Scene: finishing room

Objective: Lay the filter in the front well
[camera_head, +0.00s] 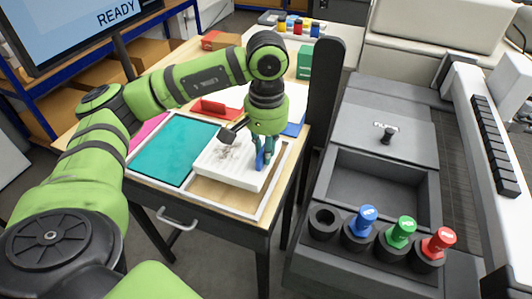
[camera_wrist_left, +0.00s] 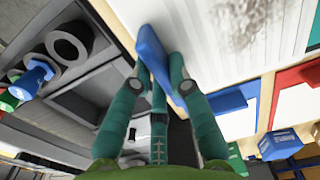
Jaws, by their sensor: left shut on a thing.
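The filter (camera_head: 238,172) is a white slab with a grey dirty smudge on top and a blue tab. My left gripper (camera_head: 264,158) is shut on the blue tab, at the filter's right side. In the left wrist view the blue tab (camera_wrist_left: 153,57) is between the green fingers and the filter's ribbed white face (camera_wrist_left: 205,45) shows behind it. The filter is over the front right of the side table; I cannot tell whether it touches it. The front well (camera_head: 375,187) is an open, empty-looking grey recess in the machine at the right. My right gripper is not seen.
A teal panel (camera_head: 175,150) lies left of the filter. Blue (camera_head: 361,222), green (camera_head: 400,233) and red (camera_head: 438,243) knobs and an empty ring (camera_head: 323,222) line the machine's front. A grey lid with a knob (camera_head: 387,135) lies behind the well. A gap separates table and machine.

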